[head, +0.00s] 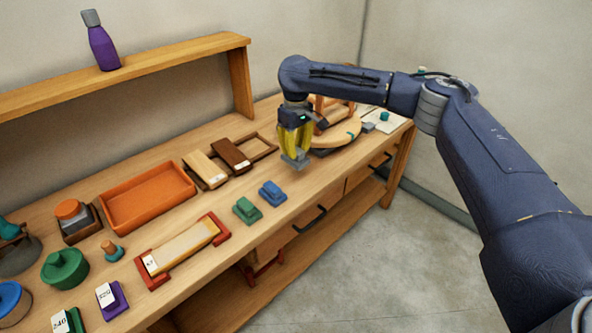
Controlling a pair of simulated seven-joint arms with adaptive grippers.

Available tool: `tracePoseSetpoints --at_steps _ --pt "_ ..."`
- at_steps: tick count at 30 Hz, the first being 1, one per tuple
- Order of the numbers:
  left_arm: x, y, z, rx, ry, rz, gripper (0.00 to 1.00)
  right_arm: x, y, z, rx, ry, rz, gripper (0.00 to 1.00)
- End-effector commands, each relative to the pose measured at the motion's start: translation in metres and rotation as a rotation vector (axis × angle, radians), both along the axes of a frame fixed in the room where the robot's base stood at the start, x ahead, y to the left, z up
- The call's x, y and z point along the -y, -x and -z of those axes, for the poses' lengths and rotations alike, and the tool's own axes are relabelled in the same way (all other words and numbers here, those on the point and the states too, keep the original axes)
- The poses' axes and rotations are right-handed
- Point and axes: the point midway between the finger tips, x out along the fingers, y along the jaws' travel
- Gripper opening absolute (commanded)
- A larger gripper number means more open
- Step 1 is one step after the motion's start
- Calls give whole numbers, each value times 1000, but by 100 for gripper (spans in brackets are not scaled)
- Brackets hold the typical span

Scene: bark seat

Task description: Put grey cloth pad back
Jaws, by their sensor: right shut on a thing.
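My right gripper (295,156), with yellow fingers, points down above the workbench, in front of the round wooden stand. It is shut on a small grey piece (297,163) at its fingertips, which looks like the grey cloth pad. Most of the piece is hidden by the fingers, and its cloth texture is too small to make out. My left gripper is not in view.
The round wooden stand (348,132) is right behind my gripper. Blue (272,193) and green (246,210) blocks sit in front. An orange tray (148,196) and a red-ended wooden holder (183,248) lie left. A shelf (150,75) holds a purple bottle (101,43).

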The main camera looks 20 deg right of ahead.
Motion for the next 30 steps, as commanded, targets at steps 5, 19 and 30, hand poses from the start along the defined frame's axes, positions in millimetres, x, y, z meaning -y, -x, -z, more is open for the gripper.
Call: tracePoseSetpoints --at_steps 5,19,30 --pt "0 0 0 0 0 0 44 0 0 29 0 0 0 0" --pt "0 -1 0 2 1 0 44 0 0 58 -1 0 0 0" --pt "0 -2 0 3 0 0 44 0 0 88 1 0 0 0"
